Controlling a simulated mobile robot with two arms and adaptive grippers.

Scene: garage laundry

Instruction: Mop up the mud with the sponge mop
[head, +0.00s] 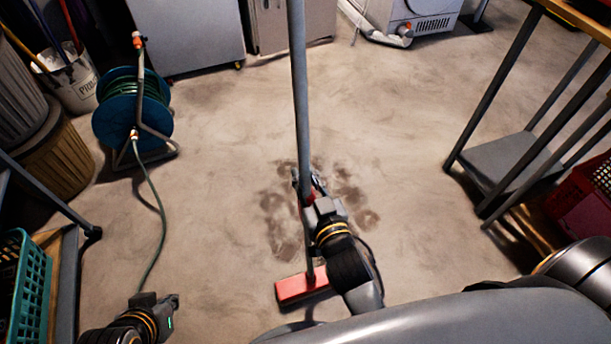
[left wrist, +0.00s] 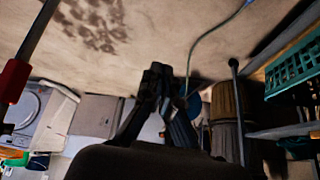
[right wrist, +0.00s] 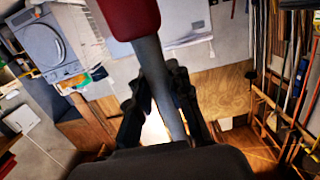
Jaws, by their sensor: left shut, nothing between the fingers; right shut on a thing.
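The sponge mop (head: 300,110) has a long grey handle and a red head (head: 302,288) that rests on or just above the floor in the lower middle of the head view. My right gripper (head: 308,188) is shut on the mop handle, which also shows between its fingers in the right wrist view (right wrist: 158,85). The mud (head: 280,215) is a patch of dark brown smears on the floor, partly hidden behind my right gripper and the handle. The mud also shows in the left wrist view (left wrist: 98,22). My left gripper (head: 172,300) is shut and empty at the lower left, apart from the mop.
A blue hose reel (head: 122,112) stands at the left, its green hose (head: 160,215) trailing down the floor. A teal basket (head: 28,280) is at lower left. A metal-legged table (head: 500,75) with a low shelf and a red crate (head: 590,205) stand at the right. Floor around the mud is clear.

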